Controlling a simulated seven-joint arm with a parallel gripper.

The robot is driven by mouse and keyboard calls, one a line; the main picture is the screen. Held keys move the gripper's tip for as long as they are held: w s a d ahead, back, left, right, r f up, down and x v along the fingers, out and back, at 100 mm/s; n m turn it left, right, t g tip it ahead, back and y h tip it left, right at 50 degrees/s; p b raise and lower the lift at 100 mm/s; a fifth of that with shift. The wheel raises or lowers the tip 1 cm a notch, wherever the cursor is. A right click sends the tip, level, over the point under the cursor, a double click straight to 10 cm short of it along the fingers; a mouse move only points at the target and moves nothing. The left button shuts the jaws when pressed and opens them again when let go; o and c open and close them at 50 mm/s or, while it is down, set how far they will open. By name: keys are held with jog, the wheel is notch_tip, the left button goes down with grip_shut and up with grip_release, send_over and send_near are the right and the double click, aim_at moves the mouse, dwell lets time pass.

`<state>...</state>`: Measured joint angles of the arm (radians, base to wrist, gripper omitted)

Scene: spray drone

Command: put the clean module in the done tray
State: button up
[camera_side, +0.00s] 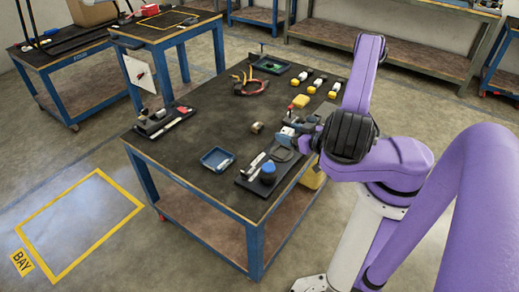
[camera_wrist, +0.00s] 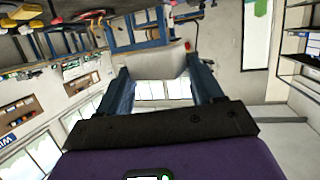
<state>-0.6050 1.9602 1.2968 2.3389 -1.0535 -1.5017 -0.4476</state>
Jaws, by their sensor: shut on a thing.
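My gripper (camera_side: 293,138) is above the right part of the dark-topped work table (camera_side: 195,110). In the wrist view its two blue fingers are shut on a pale grey block (camera_wrist: 160,65), which looks like the module. In the side view the held block is small and mostly hidden by the gripper. A shallow blue tray (camera_side: 217,159) lies near the table's front, left of my gripper, and looks empty. A dark tray with a green inside (camera_side: 271,65) stands at the far edge. I cannot read which one is the done tray.
A black stand with a blue round knob (camera_side: 267,173) is close below my gripper. A small brown ring-like part (camera_side: 256,127) lies mid-table. Red-orange cable (camera_side: 252,84), yellow-and-white parts (camera_side: 302,77) and a tool rack (camera_side: 163,121) lie around. The table's middle left is clear.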

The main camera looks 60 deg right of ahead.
jog(key=w+a+r+n+y, duration=0.2)
jog(key=w+a+r+y, duration=0.1)
jog(key=w+a+r, duration=1.05)
jog(key=s+d+f+m+h, duration=0.1)
jog(key=s+d+f+h, duration=0.1)
jog(key=s+d+f, duration=0.8)
jog(key=s+d+f+m+h, duration=0.3)
jog(key=s+d+f, duration=0.1)
jog(key=s+f, duration=0.3)
jog(key=s, duration=0.2)
jog(key=shift+s+d+g+h, duration=0.25)
jog(key=shift+s+g+h, duration=0.05)
jog(key=shift+s+g, duration=0.1)
jog(key=shift+w, duration=0.15)
